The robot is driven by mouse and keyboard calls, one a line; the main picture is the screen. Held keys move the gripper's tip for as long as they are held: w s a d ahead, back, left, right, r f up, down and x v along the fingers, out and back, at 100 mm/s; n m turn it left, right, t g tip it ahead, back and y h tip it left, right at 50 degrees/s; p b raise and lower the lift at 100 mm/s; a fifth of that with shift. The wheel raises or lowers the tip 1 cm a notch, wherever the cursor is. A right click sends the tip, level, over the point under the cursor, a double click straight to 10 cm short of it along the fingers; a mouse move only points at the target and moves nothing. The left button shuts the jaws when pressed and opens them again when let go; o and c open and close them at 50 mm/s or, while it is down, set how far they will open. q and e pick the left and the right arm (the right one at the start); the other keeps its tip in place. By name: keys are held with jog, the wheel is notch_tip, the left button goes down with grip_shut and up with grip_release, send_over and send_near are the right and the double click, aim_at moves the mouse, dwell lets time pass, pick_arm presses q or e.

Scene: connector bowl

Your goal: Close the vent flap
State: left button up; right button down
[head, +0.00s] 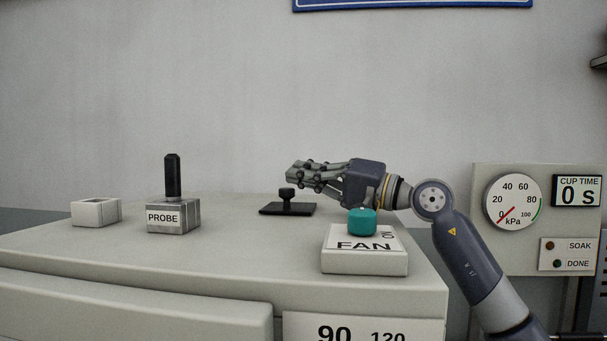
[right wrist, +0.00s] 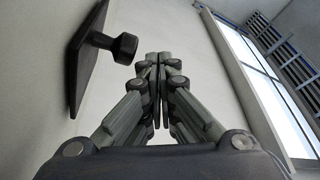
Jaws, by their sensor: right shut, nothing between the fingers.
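The vent flap appears to be the thin black plate (head: 300,210) with a black knob (head: 287,193) on it, lying on top of the pale cabinet. I cannot tell whether an opening lies under or beside it. My right gripper (head: 293,174) is shut and empty, its fingers pointing left just above the knob, seemingly without touching it. In the right wrist view the shut fingers (right wrist: 153,60) are beside the knob (right wrist: 124,46), and the plate (right wrist: 84,58) is at the left. My left gripper is not in view.
On the cabinet top (head: 240,250) are a PROBE block (head: 174,217) with an upright black handle, an empty-looking pale socket (head: 96,212) and a FAN box (head: 364,257) with a teal knob (head: 362,222), close below my right wrist. A gauge panel (head: 536,218) stands at the right.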

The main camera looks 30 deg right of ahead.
dwell(0.3)
notch_tip(320, 180, up, 10)
dwell(0.7)
jog(key=shift+f, duration=0.1)
